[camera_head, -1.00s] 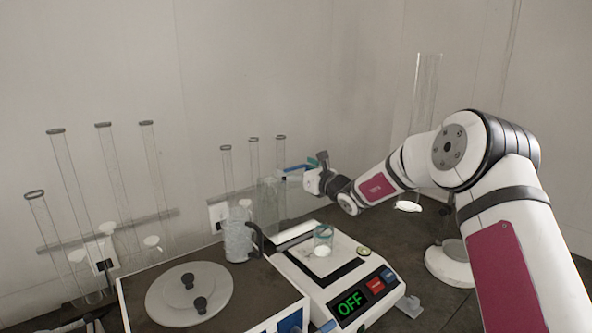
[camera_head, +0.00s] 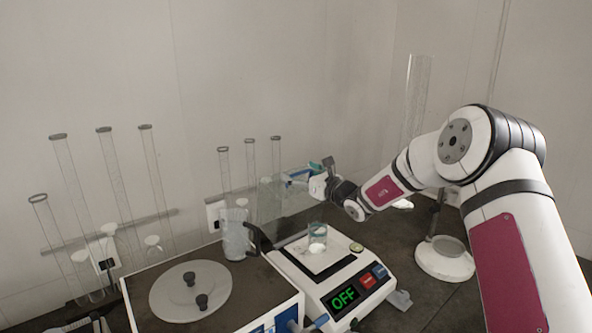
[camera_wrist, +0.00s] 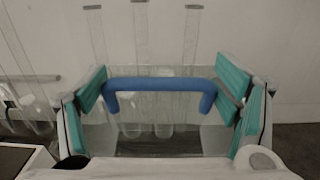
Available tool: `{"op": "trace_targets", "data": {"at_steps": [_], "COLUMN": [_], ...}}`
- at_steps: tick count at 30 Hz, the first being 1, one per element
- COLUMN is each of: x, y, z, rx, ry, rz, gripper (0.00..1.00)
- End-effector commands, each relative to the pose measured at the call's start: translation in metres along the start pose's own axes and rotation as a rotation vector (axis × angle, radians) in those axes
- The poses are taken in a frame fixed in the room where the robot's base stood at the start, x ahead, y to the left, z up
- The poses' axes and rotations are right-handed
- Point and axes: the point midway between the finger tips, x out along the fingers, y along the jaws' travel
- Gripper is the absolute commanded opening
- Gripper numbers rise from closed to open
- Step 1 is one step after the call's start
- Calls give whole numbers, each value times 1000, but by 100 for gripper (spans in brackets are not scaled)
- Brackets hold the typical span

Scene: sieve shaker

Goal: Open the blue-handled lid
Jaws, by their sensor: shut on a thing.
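The lid is a clear pane (camera_head: 272,206) above the back of the balance, standing tilted up. Its blue handle (camera_head: 297,183) is at its upper edge. In the wrist view the blue handle (camera_wrist: 160,84) runs level across the space between the teal finger pads, with the clear pane behind it. My gripper (camera_head: 314,176) is shut on the handle, and its pads (camera_wrist: 160,95) also show at both ends of the handle in the wrist view. The pane's lower edge is hard to make out.
The balance (camera_head: 378,293) reads OFF and carries a small glass beaker (camera_head: 317,238) with white content. A clear jug (camera_head: 236,236) and a sieve shaker with a round grey lid (camera_head: 213,290) stand to the left. A white-based stand (camera_head: 444,262) is at the right. Glass tubes line the wall.

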Motion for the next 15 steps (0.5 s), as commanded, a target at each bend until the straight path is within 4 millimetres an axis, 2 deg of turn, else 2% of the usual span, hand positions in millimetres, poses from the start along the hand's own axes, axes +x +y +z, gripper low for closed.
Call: {"op": "trace_targets", "data": {"at_steps": [4, 5, 6, 15], "x": [0, 0, 0, 1], "y": [-2, -2, -2, -1], "z": [-2, -2, -2, -1], "rx": [2, 2, 2, 1], "ry": [2, 2, 2, 0], "rz": [-3, -3, -3, -1], "gripper": [32, 87, 92, 92]}}
